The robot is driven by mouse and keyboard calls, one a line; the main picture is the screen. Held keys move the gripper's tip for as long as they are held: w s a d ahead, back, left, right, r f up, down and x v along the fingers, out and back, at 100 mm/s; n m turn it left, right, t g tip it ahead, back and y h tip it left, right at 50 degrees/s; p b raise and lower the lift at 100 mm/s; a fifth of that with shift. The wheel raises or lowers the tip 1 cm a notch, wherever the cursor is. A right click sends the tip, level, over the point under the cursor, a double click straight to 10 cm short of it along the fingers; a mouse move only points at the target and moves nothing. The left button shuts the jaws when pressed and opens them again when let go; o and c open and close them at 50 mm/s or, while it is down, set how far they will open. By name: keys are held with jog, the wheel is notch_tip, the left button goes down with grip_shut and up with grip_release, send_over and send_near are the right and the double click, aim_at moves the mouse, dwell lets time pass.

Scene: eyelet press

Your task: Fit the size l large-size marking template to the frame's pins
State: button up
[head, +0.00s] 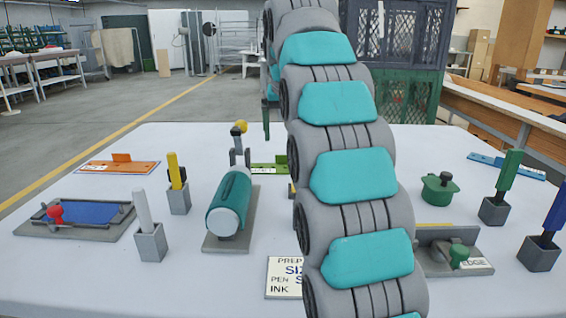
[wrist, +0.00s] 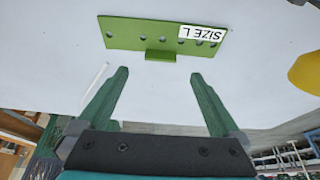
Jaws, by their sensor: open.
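The size L template is a flat green plate with a row of holes, a raised grip block and a white "SIZE L" label. It lies on the white table in the wrist view (wrist: 150,37); in the head view its left part (head: 262,168) shows beside my arm, which hides the rest. My gripper (wrist: 160,74) is open and empty, its two green fingers pointing toward the template's grip block, apart from it. A grey frame (head: 45,232) with a blue bed and a red knob is at the table's left; I cannot clearly make out its pins.
An orange template (head: 118,167) lies back left and a blue one (head: 507,166) back right. A teal cylinder device (head: 230,205) with a yellow-knobbed lever stands mid-table. Pens in grey holders (head: 150,243) stand at both sides. A partly hidden card (head: 283,278) lies in front.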

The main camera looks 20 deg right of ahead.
aim_at(286, 164)
jog(key=shift+w+d+f, duration=0.1)
jog(key=shift+w+f, duration=0.1)
jog(key=shift+f, duration=0.5)
jog(key=shift+w+p+x, duration=0.15)
jog(key=shift+p+x, duration=0.1)
jog(key=shift+x, duration=1.25)
jog(key=shift+w+p+x, duration=0.15)
jog(key=shift+p+x, duration=0.05)
jog(key=shift+x, duration=1.3)
jog(key=shift+r, duration=0.1)
jog(key=shift+c, duration=0.2)
jog(key=c, duration=1.3)
